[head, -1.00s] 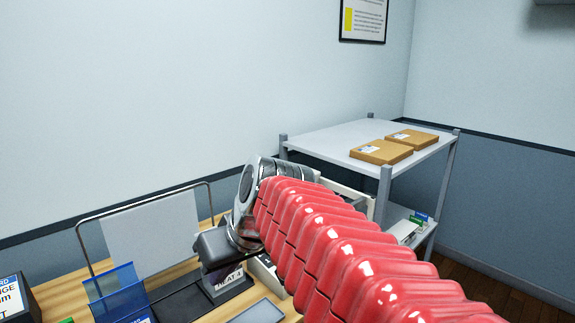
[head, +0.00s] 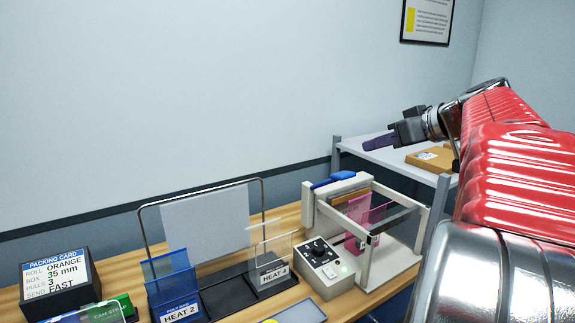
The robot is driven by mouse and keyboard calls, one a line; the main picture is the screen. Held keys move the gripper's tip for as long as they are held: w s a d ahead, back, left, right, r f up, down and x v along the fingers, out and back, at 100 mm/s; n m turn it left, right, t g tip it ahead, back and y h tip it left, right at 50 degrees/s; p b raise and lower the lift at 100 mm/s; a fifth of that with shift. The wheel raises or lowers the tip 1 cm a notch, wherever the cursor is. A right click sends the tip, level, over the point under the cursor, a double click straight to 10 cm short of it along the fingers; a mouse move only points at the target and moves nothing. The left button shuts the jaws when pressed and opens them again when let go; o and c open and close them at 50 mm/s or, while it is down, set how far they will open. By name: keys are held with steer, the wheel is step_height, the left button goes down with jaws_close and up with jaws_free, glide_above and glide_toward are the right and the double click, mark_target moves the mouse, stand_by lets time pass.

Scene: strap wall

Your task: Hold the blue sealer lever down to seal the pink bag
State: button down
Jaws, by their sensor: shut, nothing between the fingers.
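The sealer (head: 412,217) is a cream frame on the wooden bench, right of centre. Its blue lever (head: 334,180) is a handle at the top left of the frame. I cannot tell for sure whether the lever is up or down. The pink bag (head: 362,213) shows as translucent pink inside the frame, partly hidden by the bars. My gripper (head: 368,144) is shut and empty. It appears above and to the right of the blue lever, in front of the shelf, pointing left and apart from the sealer.
Holders marked HEAT 2 (head: 180,309) and HEAT 4 (head: 274,273) stand further left, near a packing card (head: 58,278). A shelf (head: 385,156) with a cardboard box (head: 428,158) stands behind.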

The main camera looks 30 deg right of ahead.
steer(key=shift+d+r, duration=0.15)
steer(key=shift+d, duration=0.1)
glide_above(349, 174)
step_height(349, 174, down, 5)
steer(key=shift+a+r, duration=0.1)
steer(key=shift+r, duration=0.1)
step_height(349, 174, down, 3)
steer(key=shift+s+r, duration=0.1)
steer(key=shift+s+f, duration=0.15)
steer(key=shift+f, duration=0.5)
steer(key=shift+s+f, duration=0.1)
steer(key=shift+s, duration=0.05)
